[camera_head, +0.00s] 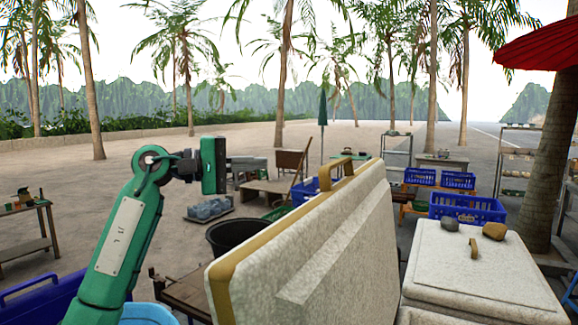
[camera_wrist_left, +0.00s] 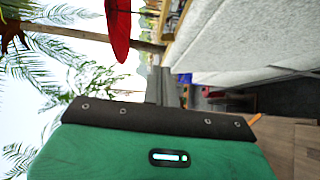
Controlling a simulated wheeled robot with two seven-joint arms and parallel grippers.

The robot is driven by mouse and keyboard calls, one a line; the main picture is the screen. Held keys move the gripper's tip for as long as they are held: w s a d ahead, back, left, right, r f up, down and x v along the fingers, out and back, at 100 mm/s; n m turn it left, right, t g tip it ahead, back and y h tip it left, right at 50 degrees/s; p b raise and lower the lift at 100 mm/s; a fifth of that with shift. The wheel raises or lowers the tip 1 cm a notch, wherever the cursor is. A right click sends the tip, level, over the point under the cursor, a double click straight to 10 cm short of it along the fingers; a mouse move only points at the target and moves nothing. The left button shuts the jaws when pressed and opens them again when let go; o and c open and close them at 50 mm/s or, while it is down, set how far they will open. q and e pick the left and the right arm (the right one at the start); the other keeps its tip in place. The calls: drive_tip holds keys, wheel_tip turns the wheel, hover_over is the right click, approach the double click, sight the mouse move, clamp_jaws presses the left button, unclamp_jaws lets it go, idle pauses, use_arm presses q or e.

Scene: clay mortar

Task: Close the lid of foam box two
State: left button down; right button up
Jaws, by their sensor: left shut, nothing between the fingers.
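A large speckled white foam lid (camera_head: 335,245) with a tan rim and a tan handle on its top edge stands raised, nearly upright, in the head view; I take it to be the lid of foam box two, though no label shows. Its box is hidden or below the frame. My left gripper (camera_head: 224,165) is left of the lid, apart from it, in the air; its fingers are hard to see there. In the left wrist view the fingers (camera_wrist_left: 161,86) are together and empty, with a pale foam surface (camera_wrist_left: 240,40) at the upper right. My right gripper is not in view.
A closed white foam box (camera_head: 480,265) with a tan handle and two stones on top stands right of the raised lid. A black tub (camera_head: 235,237) and a wooden table (camera_head: 185,292) are left of the lid. Blue crates (camera_head: 468,208) and a red umbrella (camera_head: 540,45) are at right.

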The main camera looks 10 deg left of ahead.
use_arm(q)
drive_tip(key=s+p+x, duration=0.1)
drive_tip(key=p+x, duration=0.2)
drive_tip(key=x, duration=0.3)
drive_tip(key=s+d+p+x, duration=0.1)
drive_tip(key=p+x, duration=0.2)
drive_tip(key=x, duration=0.3)
drive_tip(key=shift+s+d, duration=0.2)
drive_tip(key=shift+s, duration=0.1)
